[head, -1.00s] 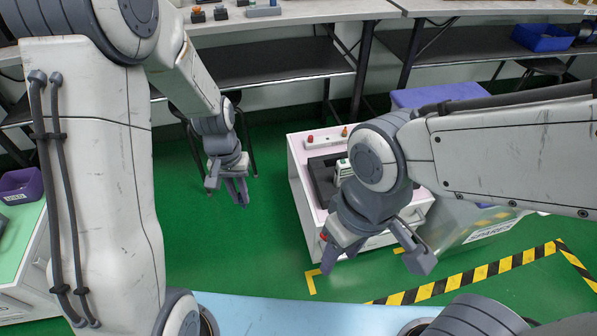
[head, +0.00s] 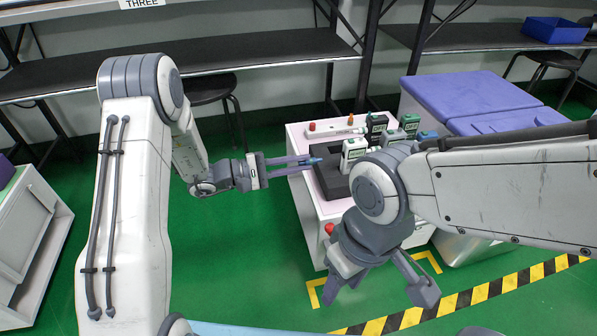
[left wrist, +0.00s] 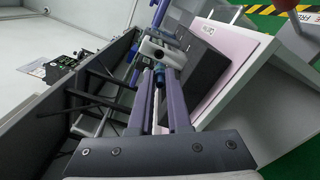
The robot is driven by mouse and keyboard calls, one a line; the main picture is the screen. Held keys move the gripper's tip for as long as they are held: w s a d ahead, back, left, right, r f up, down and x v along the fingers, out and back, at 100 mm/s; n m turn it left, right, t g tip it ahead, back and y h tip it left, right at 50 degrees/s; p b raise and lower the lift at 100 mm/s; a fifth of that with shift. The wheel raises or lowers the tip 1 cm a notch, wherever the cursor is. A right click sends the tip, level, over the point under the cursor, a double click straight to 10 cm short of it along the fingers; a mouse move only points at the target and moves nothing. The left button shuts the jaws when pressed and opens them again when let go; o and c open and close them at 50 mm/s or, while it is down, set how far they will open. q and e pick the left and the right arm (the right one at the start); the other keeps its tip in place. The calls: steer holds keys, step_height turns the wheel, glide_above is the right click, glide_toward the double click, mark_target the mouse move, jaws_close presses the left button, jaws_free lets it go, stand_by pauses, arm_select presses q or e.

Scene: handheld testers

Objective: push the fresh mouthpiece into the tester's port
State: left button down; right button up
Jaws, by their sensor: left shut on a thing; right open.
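My left gripper (head: 308,161) points right at the left edge of the black tray (head: 330,183). It is shut on a small blue mouthpiece (head: 316,160), mostly hidden by the fingers. In the left wrist view, blue shows between the fingertips (left wrist: 158,76). A white tester with a green top (head: 353,149) stands upright on the tray, just right of the fingertips. In the left wrist view a pale body with a round dark opening (left wrist: 160,49) lies just past the fingertips; I cannot tell whether the mouthpiece touches it. My right gripper (head: 378,282) is open and empty, in front of the cabinet.
The tray lies on a pink-topped white cabinet (head: 308,212) with a red button (head: 329,228). Behind are a white strip with red and orange knobs (head: 335,127), a dark tester (head: 376,126) and a green one (head: 409,124). Purple-lidded bins (head: 470,98) stand right.

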mark_target(305, 162)
arm_select(q)
steer(key=shift+a, duration=0.1)
steer(key=shift+x, duration=2.15)
steer(key=shift+b+x, duration=0.3)
steer(key=shift+x, duration=1.3)
steer(key=c, duration=0.7)
jaws_free()
steer(key=shift+c, duration=0.2)
